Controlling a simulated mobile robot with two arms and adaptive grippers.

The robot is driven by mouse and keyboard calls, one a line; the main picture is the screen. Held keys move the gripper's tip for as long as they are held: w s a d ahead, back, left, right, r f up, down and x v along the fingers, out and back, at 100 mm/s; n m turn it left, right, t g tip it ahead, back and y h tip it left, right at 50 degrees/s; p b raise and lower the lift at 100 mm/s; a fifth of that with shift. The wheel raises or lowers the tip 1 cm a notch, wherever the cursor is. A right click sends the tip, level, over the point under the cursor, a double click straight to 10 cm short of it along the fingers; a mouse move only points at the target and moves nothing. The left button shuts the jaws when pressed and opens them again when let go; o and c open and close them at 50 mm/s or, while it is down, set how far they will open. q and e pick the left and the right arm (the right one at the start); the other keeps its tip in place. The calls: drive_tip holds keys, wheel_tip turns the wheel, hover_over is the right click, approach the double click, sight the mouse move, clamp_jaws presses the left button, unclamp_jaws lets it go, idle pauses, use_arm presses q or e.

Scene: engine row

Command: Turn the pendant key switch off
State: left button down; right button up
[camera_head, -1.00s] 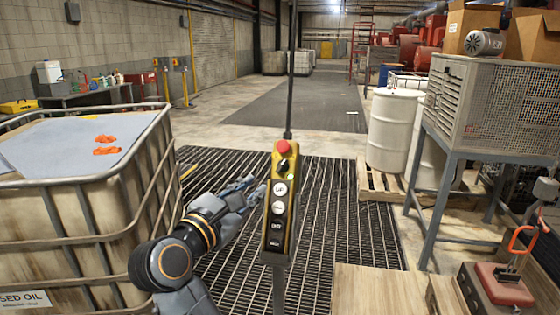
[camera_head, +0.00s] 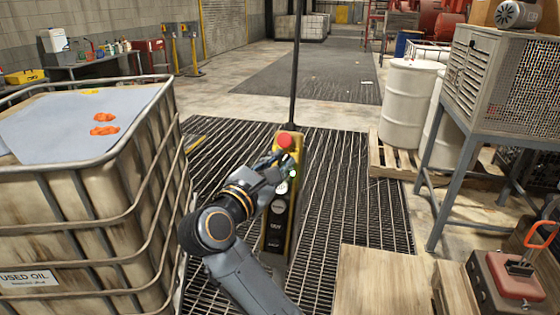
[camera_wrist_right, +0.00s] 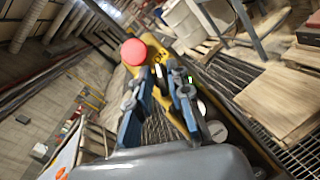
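The yellow and black pendant (camera_head: 276,232) hangs upright on a dark pole. My right gripper (camera_head: 281,160) is at the pendant's upper front, just below the red button, and covers the key switch area in the head view. In the right wrist view, the gripper's two blue-grey fingers (camera_wrist_right: 159,72) stand apart below the red button (camera_wrist_right: 134,52). A small silvery piece, perhaps the key, shows between their tips; contact cannot be told. My left gripper is out of view.
A caged used-oil tank (camera_head: 75,208) stands close on the left. White drums (camera_head: 409,103) on a pallet and a mesh cabinet on a metal stand (camera_head: 505,75) are on the right. A wooden crate top (camera_head: 382,282) is at the front right. Floor grating lies around the pendant.

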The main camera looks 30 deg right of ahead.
clamp_jaws()
